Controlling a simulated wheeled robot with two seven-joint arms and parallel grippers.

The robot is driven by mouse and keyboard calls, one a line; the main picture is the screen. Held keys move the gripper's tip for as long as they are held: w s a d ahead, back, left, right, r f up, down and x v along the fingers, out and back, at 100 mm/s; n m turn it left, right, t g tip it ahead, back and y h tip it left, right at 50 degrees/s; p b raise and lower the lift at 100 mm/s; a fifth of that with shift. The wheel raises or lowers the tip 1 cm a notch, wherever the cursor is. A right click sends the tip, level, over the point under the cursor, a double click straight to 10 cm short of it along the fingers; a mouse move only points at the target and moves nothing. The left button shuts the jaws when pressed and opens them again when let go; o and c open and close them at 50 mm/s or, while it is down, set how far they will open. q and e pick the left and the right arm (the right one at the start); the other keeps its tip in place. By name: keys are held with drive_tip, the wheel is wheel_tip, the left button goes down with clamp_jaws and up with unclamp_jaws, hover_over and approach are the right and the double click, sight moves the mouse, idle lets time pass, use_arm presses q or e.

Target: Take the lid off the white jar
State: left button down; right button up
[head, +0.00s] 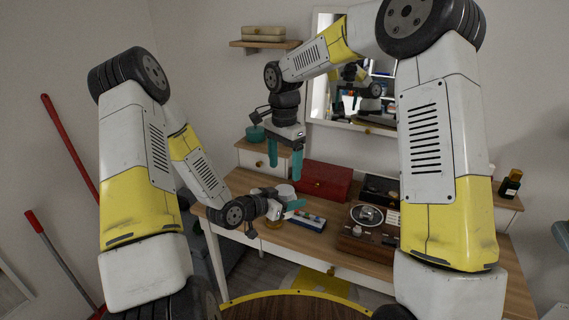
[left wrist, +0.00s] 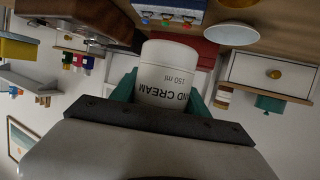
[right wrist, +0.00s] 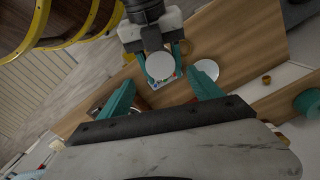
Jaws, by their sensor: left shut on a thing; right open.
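My left gripper (head: 288,203) is shut on the white jar (left wrist: 168,75), above the desk. In the left wrist view the jar's label reads "ND CREAM" and "150 ml", upside down in the picture. The jar also shows in the right wrist view as a smooth white round top (right wrist: 159,65) between the left fingers. I see no seam there, so I cannot tell the lid from the body. My right gripper (head: 285,162) is open and empty, pointing down above the jar. In the right wrist view the jar top lies beyond and between its fingers, apart from them.
A white disc (right wrist: 207,69) lies on the wooden desk beside the jar. A blue-and-white tray (head: 306,222) with small coloured items is near the left gripper. A red box (head: 323,181) stands behind, and a wooden record player (head: 366,230) to the right. A mirror (head: 350,112) hangs behind.

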sight(285, 190)
wheel_tip(285, 190, down, 7)
drive_tip(key=shift+f, duration=0.2)
idle(0.3)
drive_tip(key=c, duration=1.5)
drive_tip(key=shift+o, duration=0.2)
drive_tip(key=n, duration=0.3)
drive_tip(key=o, duration=1.5)
drive_tip(key=shift+o, duration=0.2)
